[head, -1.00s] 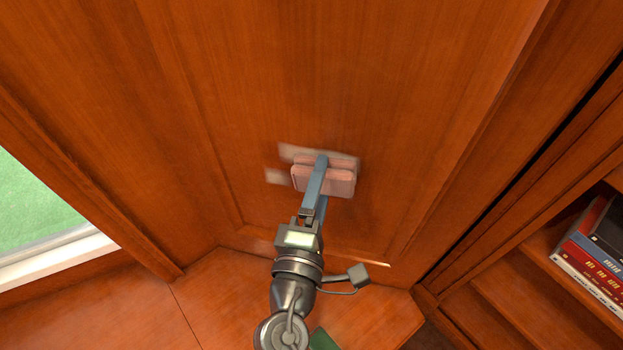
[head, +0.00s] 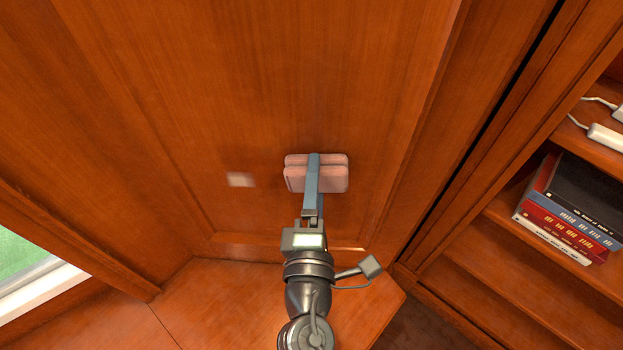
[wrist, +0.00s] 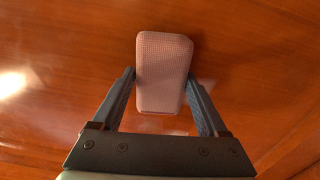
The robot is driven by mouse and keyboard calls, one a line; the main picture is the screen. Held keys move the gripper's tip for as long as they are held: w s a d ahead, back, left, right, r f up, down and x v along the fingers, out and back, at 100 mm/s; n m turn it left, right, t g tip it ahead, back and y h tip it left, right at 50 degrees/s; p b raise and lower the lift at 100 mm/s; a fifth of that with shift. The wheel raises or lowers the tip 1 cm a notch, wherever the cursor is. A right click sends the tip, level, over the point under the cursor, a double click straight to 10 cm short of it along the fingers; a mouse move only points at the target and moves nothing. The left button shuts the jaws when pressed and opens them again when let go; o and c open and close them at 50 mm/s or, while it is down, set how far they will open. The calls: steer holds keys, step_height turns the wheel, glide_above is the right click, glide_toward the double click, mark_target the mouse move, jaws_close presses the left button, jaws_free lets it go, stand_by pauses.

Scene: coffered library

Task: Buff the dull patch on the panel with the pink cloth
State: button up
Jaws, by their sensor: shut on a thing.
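The pink cloth (head: 333,178) is a folded, padded block held flat against the wooden panel (head: 270,100). My gripper (head: 314,162) is shut on it. In the wrist view, the two fingers (wrist: 160,90) clasp the sides of the cloth (wrist: 165,62). A small pale dull patch (head: 240,180) shows on the panel to the left of the cloth, apart from it. A pale glow (wrist: 12,84) at the left of the wrist view looks like the same patch. The panel surface behind the cloth is hidden.
A wooden ledge (head: 220,305) lies below the panel. Shelves at the right hold several books (head: 570,215) and a white power strip (head: 607,138). A window (head: 35,280) is at the lower left. The panel around the cloth is clear.

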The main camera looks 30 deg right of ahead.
steer(key=b+v, duration=0.2)
steer(key=v, duration=0.4)
stand_by(0.3)
steer(key=shift+a+b, duration=0.1)
steer(key=shift+b, duration=0.25)
steer(key=shift+b+v, duration=0.7)
steer(key=shift+v, duration=0.75)
